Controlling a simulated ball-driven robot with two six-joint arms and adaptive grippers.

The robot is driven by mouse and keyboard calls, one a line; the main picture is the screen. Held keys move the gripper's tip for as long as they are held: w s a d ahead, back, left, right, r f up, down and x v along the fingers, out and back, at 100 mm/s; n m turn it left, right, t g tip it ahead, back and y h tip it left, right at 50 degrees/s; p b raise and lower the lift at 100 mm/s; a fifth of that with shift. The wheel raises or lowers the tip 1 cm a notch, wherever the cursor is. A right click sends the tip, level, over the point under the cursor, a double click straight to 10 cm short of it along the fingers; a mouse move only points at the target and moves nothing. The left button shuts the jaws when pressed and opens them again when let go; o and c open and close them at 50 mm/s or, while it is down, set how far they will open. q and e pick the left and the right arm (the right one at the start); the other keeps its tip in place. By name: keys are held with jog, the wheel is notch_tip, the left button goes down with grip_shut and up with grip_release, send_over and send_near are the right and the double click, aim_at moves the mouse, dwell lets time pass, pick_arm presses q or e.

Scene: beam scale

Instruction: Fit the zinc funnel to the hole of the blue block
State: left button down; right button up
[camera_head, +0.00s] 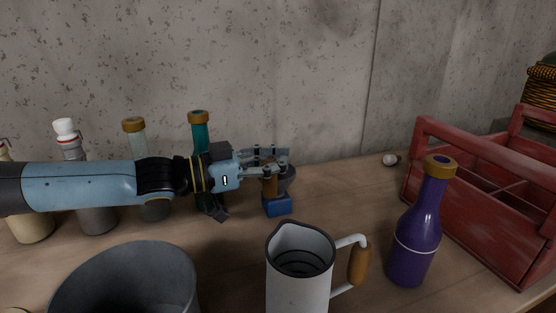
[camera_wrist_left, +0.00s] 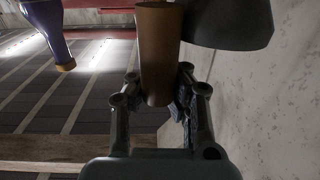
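My left gripper (camera_head: 277,162) reaches in from the left, above the blue block (camera_head: 278,206) on the table. In the left wrist view its fingers (camera_wrist_left: 158,92) are closed on both sides of an upright brown handle (camera_wrist_left: 159,52). The dark grey zinc funnel (camera_wrist_left: 230,22) is right beside this handle and appears joined to it. In the head view the funnel (camera_head: 288,180) shows partly behind the fingers, just above the block. The block's hole and the funnel's lower end are hidden, so I cannot tell whether they touch. My right gripper is out of view.
A white jug (camera_head: 297,282) with a wooden handle stands in front of the block, and a grey bucket (camera_head: 75,295) at front left. A purple bottle (camera_head: 412,245) and red crate (camera_head: 470,215) are at right. Several bottles stand behind my left arm, including a teal one (camera_head: 200,135).

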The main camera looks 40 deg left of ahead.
pick_arm(q)
jog(key=c, duration=2)
grip_release()
jog(key=shift+f, duration=0.1)
jog(key=o, duration=0.7)
jog(key=shift+c, duration=0.2)
jog(key=shift+s, duration=0.1)
jog(key=v, duration=0.7)
jog(key=shift+s, duration=0.15)
